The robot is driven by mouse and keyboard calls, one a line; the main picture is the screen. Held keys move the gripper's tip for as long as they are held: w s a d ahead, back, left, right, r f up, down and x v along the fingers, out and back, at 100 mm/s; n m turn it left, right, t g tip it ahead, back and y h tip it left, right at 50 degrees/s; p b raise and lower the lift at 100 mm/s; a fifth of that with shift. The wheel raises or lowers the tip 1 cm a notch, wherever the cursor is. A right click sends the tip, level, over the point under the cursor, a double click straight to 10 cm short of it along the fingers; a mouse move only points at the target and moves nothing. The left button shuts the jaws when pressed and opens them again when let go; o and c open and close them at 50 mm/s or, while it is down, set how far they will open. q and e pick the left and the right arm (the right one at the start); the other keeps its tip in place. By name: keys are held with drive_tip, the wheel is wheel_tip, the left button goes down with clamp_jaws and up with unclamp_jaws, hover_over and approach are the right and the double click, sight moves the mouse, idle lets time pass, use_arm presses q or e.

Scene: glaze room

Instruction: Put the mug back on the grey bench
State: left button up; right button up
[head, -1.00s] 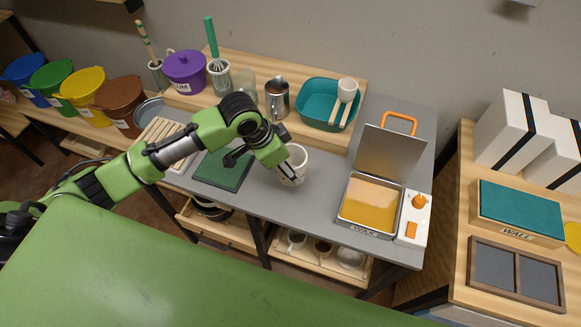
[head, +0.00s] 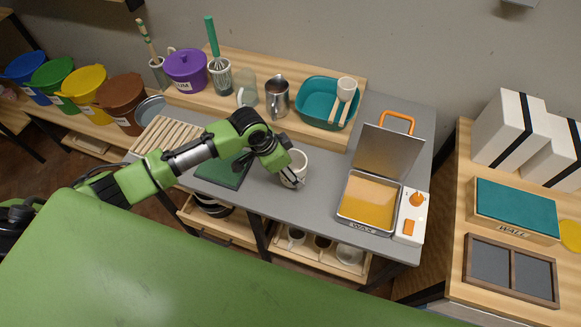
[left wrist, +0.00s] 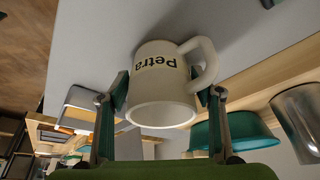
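The white mug (head: 299,163), with "Petra" on its side, is at the grey bench (head: 325,192), in front of the wooden riser. My left gripper (head: 292,181) reaches it from the left. In the left wrist view the mug (left wrist: 163,92) sits between the two fingers of my left gripper (left wrist: 163,98), its handle by the right finger. The pads appear to press on its sides. The mug looks upright, with its base at or very close to the bench top; I cannot tell whether it touches. My right gripper is not in view.
A green board (head: 222,171) lies left of the mug. An open wax pan (head: 367,202) stands to its right. A metal pitcher (head: 277,98), a glass jar and a teal basin (head: 322,104) stand on the riser behind. Bare bench lies between mug and pan.

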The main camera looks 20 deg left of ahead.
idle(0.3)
use_arm(q)
drive_tip(key=shift+r, duration=0.25)
drive_tip(key=b+v, duration=0.1)
drive_tip(key=v, duration=1.1)
drive_tip(key=shift+d, duration=0.1)
